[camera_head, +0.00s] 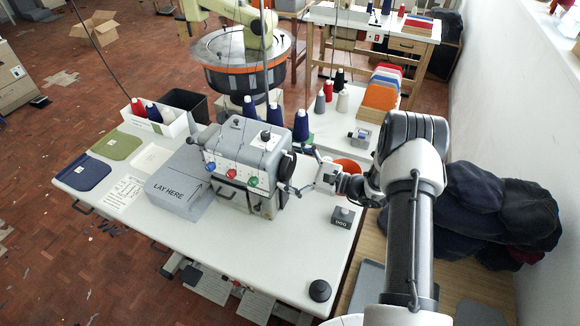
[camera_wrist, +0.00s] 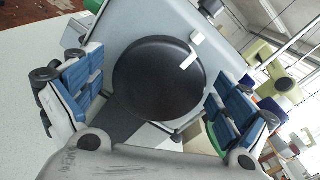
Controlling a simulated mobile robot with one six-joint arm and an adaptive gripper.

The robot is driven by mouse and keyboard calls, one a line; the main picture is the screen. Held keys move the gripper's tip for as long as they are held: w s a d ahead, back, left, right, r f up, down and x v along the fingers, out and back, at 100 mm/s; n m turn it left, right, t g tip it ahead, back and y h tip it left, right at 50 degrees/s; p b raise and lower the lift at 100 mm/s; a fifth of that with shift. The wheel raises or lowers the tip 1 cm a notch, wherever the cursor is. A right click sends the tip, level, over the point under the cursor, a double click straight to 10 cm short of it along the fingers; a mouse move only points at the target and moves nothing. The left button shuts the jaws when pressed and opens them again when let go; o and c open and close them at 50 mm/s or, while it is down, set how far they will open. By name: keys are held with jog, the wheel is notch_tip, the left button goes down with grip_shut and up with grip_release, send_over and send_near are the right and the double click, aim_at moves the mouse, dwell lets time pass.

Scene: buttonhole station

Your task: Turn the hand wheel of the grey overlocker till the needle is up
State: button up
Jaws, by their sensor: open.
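The grey overlocker (camera_head: 240,150) stands on the white table, with red, green and blue knobs on its front. Its hand wheel (camera_head: 287,166) is a dark disc on the machine's right side. In the wrist view the hand wheel (camera_wrist: 158,82) fills the middle, with a white mark at its upper right rim. My gripper (camera_head: 302,170) is at the machine's right side, facing the wheel. In the wrist view my gripper (camera_wrist: 152,80) is open, its blue-padded fingers left and right of the wheel, with gaps showing. I cannot make out the needle.
A grey block marked LAY HERE (camera_head: 178,190) adjoins the machine's left. A small dark counter box (camera_head: 343,216) and a black round knob (camera_head: 320,290) stand on the white table (camera_head: 235,245). Thread cones (camera_head: 301,125) stand behind the machine. Dark cloth (camera_head: 490,215) is heaped at right.

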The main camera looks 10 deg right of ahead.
jog(key=shift+d, duration=0.1)
jog(key=v, duration=1.2)
jog(key=shift+r, duration=0.15)
jog(key=s+a+r+n+g+h, duration=0.4)
jog(key=s+a+r+n+g, duration=0.7)
jog(key=a+r, duration=0.35)
jog(key=s+d+r+n+t+h, duration=0.2)
jog(key=s+r+n+h, duration=0.1)
jog(key=s, duration=0.6)
jog(key=s+d+r+n+t+h, duration=0.2)
jog(key=s+n+h, duration=0.4)
jog(key=s, duration=0.3)
jog(key=shift+d+r+t+h, duration=0.4)
jog(key=shift+r+t+h, duration=0.4)
jog(key=shift+r, duration=0.45)
jog(key=shift+s, duration=0.1)
jog(key=shift+c, duration=0.3)
